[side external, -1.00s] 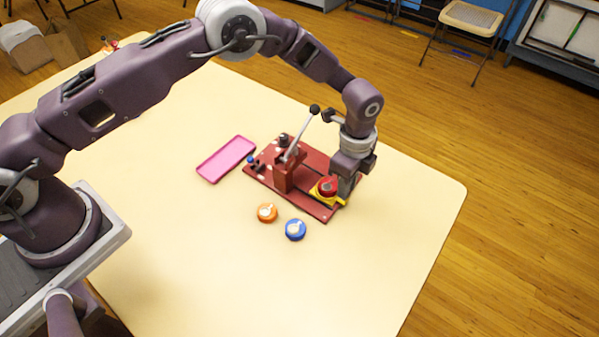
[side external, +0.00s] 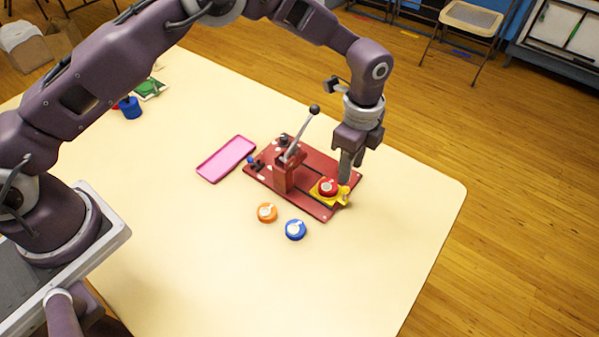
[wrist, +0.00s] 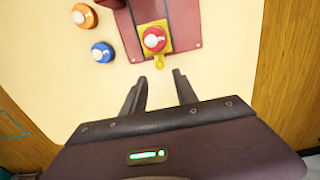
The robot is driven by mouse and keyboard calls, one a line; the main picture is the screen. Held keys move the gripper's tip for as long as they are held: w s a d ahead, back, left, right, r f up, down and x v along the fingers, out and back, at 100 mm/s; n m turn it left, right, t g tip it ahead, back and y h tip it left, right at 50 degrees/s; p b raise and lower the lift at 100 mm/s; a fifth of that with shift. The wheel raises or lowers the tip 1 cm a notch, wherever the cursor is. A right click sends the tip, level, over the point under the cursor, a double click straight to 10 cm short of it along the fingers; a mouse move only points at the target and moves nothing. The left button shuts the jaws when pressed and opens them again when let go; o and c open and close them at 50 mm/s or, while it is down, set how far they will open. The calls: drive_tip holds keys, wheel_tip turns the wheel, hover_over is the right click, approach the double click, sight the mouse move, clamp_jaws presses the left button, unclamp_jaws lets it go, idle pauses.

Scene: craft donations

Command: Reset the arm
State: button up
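My gripper (side external: 349,166) is above the right end of the red press board (side external: 318,211), raised a little over the yellow slide. In the wrist view its two fingers (wrist: 161,90) are apart with nothing between them. The yellow slide (side external: 322,197) carries a red round piece (side external: 328,185) with a white mark; both also show in the wrist view, just beyond the fingertips. The press has a red post (side external: 284,176) and a grey lever with a black knob (side external: 314,110), which leans up and to the right.
An orange round piece (side external: 267,212) and a blue one (side external: 295,229) lie on the cream table (side external: 380,270) in front of the board. A pink tray (side external: 226,159) lies left of it. A blue cylinder (side external: 130,108) and a green item (side external: 149,88) stand far left.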

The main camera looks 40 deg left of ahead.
drive_tip(key=shift+r, duration=0.1)
drive_tip(key=s+a+r+n+t, duration=0.1)
drive_tip(key=s+a+r+n, duration=0.1)
drive_tip(key=a+r, duration=0.35)
drive_tip(key=s+a+r+n+t, duration=0.1)
drive_tip(key=s+a+r+n, duration=0.15)
drive_tip(key=r, duration=0.65)
drive_tip(key=s+a+r+n, duration=0.2)
drive_tip(key=a+r+n, duration=0.1)
drive_tip(key=r, duration=0.5)
drive_tip(key=s+a+r+n+t, duration=0.2)
drive_tip(key=s+a+r+n, duration=0.35)
drive_tip(key=s, duration=0.55)
drive_tip(key=s+a+n, duration=0.2)
drive_tip(key=s, duration=0.4)
drive_tip(key=s+a+f+n+t, duration=0.1)
drive_tip(key=s+a+n, duration=0.1)
drive_tip(key=s, duration=0.4)
drive_tip(key=shift+f+n+t, duration=0.2)
drive_tip(key=shift+n+t, duration=0.1)
